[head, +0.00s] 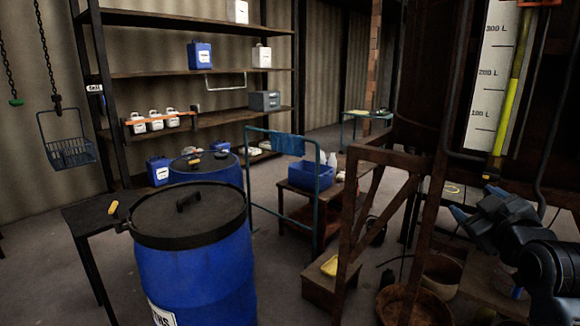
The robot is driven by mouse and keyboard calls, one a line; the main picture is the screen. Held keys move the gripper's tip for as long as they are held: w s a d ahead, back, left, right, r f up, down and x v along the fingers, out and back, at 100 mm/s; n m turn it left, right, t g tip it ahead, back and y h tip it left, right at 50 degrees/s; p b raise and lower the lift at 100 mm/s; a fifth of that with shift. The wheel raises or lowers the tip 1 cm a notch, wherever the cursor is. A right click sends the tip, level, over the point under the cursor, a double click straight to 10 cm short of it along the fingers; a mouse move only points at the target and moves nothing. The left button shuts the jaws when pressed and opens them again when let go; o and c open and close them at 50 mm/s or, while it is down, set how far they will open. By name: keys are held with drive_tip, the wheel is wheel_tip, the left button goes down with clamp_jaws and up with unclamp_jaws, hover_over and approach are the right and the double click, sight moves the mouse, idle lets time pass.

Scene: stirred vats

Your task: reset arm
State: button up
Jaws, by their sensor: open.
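My gripper (473,203) is at the right of the head view, with its dark arm reaching in from the lower right corner. Its two bluish fingertips are apart and nothing shows between them. It is in front of the dark vat stand, below the level gauge (492,75) marked in litres. I cannot tell whether it touches anything.
A blue drum (195,262) with a black lid stands front left, with another blue drum behind it. A rusty brace frame (352,215) stands left of my gripper. A blue crate (310,177) sits on a cart. Floor shows between shelves and cart.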

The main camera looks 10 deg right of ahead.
drive_tip(key=s+a+f+m+y, duration=0.3)
drive_tip(key=s+a+f, duration=1.3)
drive_tip(key=s+f, duration=0.3)
drive_tip(key=s+a+r+y, duration=0.1)
drive_tip(key=s+a+r, duration=0.1)
drive_tip(key=s, duration=1.1)
drive_tip(key=s+a+r+g+y, duration=0.1)
drive_tip(key=s+a, duration=0.3)
drive_tip(key=s, duration=0.8)
drive_tip(key=shift+s+r+m, duration=0.3)
drive_tip(key=shift+s+r, duration=0.1)
drive_tip(key=shift+r, duration=0.2)
